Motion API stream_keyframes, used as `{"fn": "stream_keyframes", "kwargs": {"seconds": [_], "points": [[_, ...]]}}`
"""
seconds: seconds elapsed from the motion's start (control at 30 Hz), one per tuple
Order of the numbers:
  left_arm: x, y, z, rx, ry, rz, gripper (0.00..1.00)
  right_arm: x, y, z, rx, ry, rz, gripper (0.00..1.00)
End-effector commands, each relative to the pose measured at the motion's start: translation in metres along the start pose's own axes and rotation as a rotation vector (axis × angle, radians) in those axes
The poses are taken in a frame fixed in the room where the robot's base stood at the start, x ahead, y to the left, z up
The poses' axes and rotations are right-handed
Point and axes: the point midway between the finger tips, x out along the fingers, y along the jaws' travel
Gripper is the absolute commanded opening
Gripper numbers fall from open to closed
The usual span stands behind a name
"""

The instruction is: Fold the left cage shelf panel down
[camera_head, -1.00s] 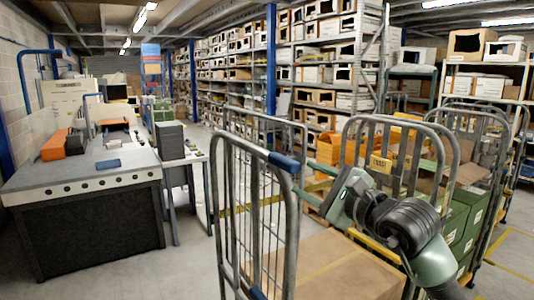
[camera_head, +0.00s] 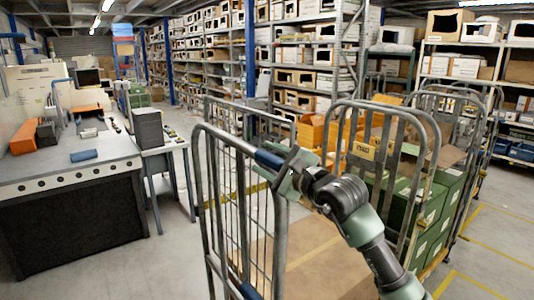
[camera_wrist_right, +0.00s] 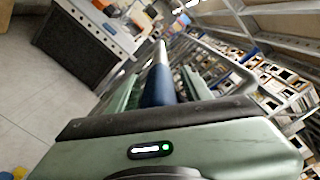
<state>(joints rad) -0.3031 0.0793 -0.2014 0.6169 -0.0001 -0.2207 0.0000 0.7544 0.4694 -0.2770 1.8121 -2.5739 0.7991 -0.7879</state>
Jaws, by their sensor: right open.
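The left roll cage stands in the centre of the head view, with an upright grey barred panel (camera_head: 235,185). A blue sleeve (camera_head: 268,159) covers part of its top rail. My right gripper (camera_head: 289,171) is at the right end of this sleeve, its jaws open. In the right wrist view the blue sleeve (camera_wrist_right: 157,86) runs between the green fingers; I cannot tell whether they touch it. A brown board or carton top (camera_head: 305,255) lies low inside the cage, partly hidden by my right arm. My left gripper is not in view.
A second cage (camera_head: 429,125) with green crates (camera_head: 408,200) stands close to the right of my right arm. A grey workbench (camera_head: 70,165) is at the left. Clear floor (camera_head: 175,235) lies between bench and left cage.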

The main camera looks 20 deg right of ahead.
Motion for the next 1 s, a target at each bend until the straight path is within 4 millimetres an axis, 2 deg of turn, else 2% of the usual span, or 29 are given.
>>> {"fn": "stream_keyframes", "kwargs": {"seconds": [0.27, 0.43, 0.47, 1.0], "points": [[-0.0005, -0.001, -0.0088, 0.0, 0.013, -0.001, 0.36, 0.002, 0.0005, -0.0002, 0.0, -0.001, 0.0, 0.49], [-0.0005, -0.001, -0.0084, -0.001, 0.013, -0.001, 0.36, 0.002, 0.0014, -0.0004, 0.001, 0.0, 0.002, 0.02], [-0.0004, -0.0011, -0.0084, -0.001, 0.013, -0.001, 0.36, 0.002, 0.0017, -0.0005, 0.001, 0.0, 0.002, 0.0], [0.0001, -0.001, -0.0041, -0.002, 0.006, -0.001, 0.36, 0.0027, 0.007, -0.0027, 0.007, 0.004, 0.013, 0.0]]}}
